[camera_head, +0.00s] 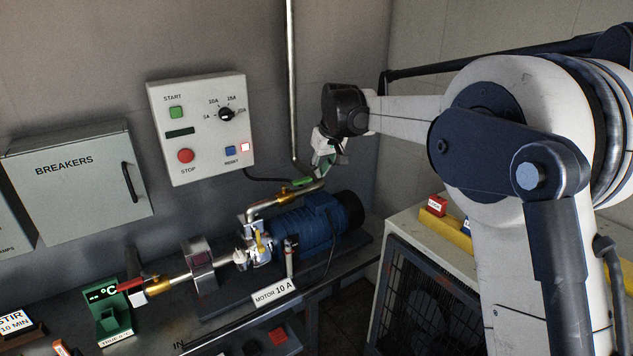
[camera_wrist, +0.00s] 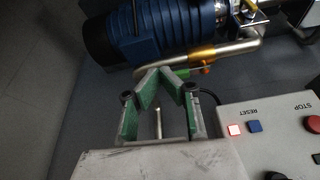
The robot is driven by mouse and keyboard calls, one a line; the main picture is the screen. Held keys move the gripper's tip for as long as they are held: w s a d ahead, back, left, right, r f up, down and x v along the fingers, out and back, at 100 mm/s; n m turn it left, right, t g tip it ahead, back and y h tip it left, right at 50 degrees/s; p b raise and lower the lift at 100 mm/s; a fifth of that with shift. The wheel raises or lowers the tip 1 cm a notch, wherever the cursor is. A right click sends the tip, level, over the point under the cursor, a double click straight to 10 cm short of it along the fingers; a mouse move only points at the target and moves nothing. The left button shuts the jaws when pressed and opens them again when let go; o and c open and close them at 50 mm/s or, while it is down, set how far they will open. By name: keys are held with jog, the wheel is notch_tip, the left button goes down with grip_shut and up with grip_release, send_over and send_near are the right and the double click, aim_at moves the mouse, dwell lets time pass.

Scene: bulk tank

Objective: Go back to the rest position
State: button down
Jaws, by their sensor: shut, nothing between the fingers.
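My gripper (camera_head: 325,168) hangs in front of the wall, to the right of the control box (camera_head: 202,128) and above the blue motor (camera_head: 312,222). In the wrist view my gripper (camera_wrist: 160,72) has its green-padded fingers meeting at the tips, with nothing held between them. The blue motor (camera_wrist: 165,30) lies beyond the fingertips in that view. The control box (camera_wrist: 270,135) shows at the lower right there, with a lit indicator (camera_wrist: 235,129) beside the blue RESET button (camera_wrist: 254,126).
A vertical pipe (camera_head: 291,80) runs down the wall close to my gripper. A green-handled valve (camera_head: 303,182) sits just below it. A breaker box (camera_head: 80,180) is at left. A white cabinet (camera_head: 405,228) with small blocks on top stands at right.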

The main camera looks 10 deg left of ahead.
jog(key=s+d+r+m+t, duration=0.1)
jog(key=s+d+r, duration=0.3)
jog(key=s+d, duration=0.35)
jog(key=s+d+r+m+h, duration=0.1)
jog(key=s+d+r+m, duration=0.15)
jog(key=s+d, duration=0.45)
jog(key=s+d+r+m+t, duration=0.1)
jog(key=s+d+r, duration=0.3)
jog(key=s+d, duration=0.3)
jog(key=s+d+f+m, duration=0.1)
jog(key=s+d+f, duration=0.2)
jog(key=s, duration=0.4)
jog(key=s+d+f+m+t+h, duration=0.1)
jog(key=s+d+f, duration=0.3)
jog(key=s+d, duration=0.2)
jog(key=s+d+f+m, duration=0.1)
jog(key=s+d+f, duration=0.2)
jog(key=s, duration=0.6)
jog(key=shift+s+d+f+t+h, duration=0.3)
jog(key=shift+d+t+h, duration=0.1)
jog(key=shift+d, duration=0.6)
